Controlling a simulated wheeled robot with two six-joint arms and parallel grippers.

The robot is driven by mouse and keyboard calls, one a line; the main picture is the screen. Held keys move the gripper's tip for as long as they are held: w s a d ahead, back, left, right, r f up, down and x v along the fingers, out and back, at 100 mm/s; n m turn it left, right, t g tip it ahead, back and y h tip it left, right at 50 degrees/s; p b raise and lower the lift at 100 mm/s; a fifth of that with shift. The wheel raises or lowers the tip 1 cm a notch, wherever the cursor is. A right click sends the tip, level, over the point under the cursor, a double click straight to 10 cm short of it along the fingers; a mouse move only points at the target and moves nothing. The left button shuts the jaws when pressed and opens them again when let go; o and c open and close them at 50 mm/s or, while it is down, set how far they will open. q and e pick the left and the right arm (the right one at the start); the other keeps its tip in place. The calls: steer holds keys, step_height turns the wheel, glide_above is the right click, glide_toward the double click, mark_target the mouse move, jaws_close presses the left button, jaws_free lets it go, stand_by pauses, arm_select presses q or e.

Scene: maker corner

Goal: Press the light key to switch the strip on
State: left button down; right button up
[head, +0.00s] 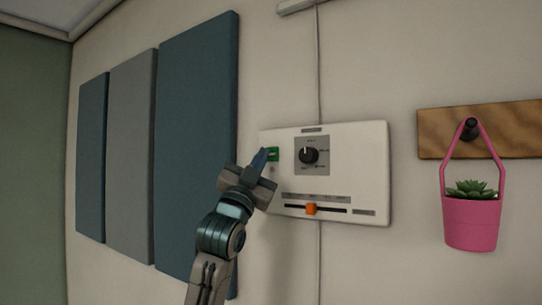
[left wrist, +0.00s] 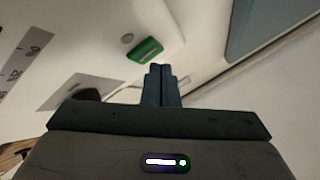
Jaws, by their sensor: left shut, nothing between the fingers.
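A white control panel (head: 355,180) is fixed to the wall. A green key (head: 273,154) sits at its upper left; the green key also shows in the left wrist view (left wrist: 145,50). My left gripper (head: 261,158) is shut and empty, with its blue-grey fingertips just left of the key in the head view. In the left wrist view the fingertips (left wrist: 160,70) show close beside the key; I cannot tell whether they touch it. Part of a pale strip (head: 297,6) shows at the top edge and does not glow. My right gripper is out of view.
The panel also carries a black dial (head: 309,155) and an orange slider (head: 311,209). Blue and grey wall panels (head: 195,150) stand close on the left. A pink plant pot (head: 471,222) hangs from a wooden board (head: 480,130) on the right.

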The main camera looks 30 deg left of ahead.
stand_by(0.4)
arm_select(q)
steer(key=shift+w+p, duration=0.3)
steer(key=shift+w, duration=0.25)
stand_by(0.3)
steer(key=shift+s, duration=0.6)
steer(key=s+b, duration=0.1)
steer(key=s, duration=0.5)
steer(key=shift+a+b, duration=0.25)
steer(key=shift+b, duration=0.1)
